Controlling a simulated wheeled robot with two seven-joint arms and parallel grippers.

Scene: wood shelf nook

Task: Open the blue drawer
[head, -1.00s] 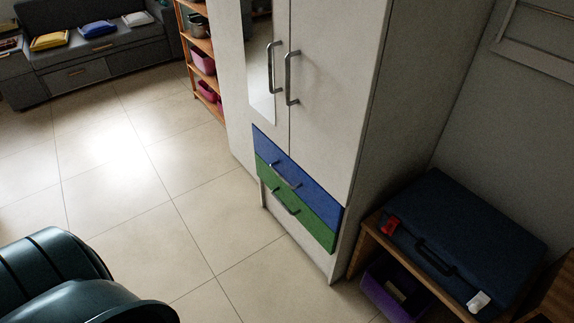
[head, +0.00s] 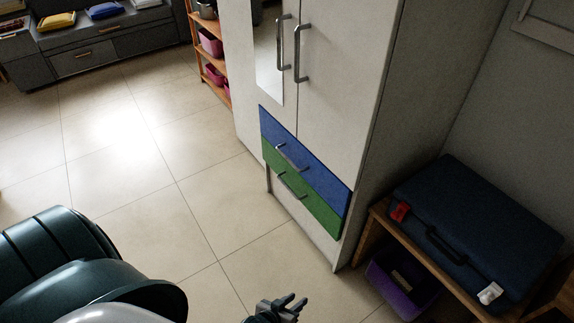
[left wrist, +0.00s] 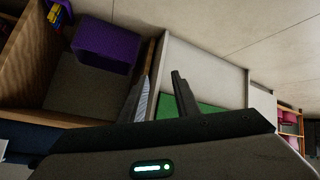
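The blue drawer (head: 322,177) is in the lower part of the white wardrobe (head: 338,110), in the head view. It looks shut and has a grey bar handle (head: 292,158). A green drawer (head: 316,208) lies right below it, also shut, with its own handle (head: 292,187). My left gripper (head: 293,304) is at the bottom edge of the head view, in front of and apart from the drawers. The left wrist view shows its fingers (left wrist: 160,88) spread and empty, with part of the green drawer front (left wrist: 169,107) behind them. My right gripper is not in view.
A wooden bench (head: 375,228) stands right of the wardrobe, with a dark blue case (head: 470,215) on top and a purple bin (head: 402,285) below. An open shelf (head: 222,85) stands beyond the wardrobe. The tiled floor (head: 150,170) on the left is clear.

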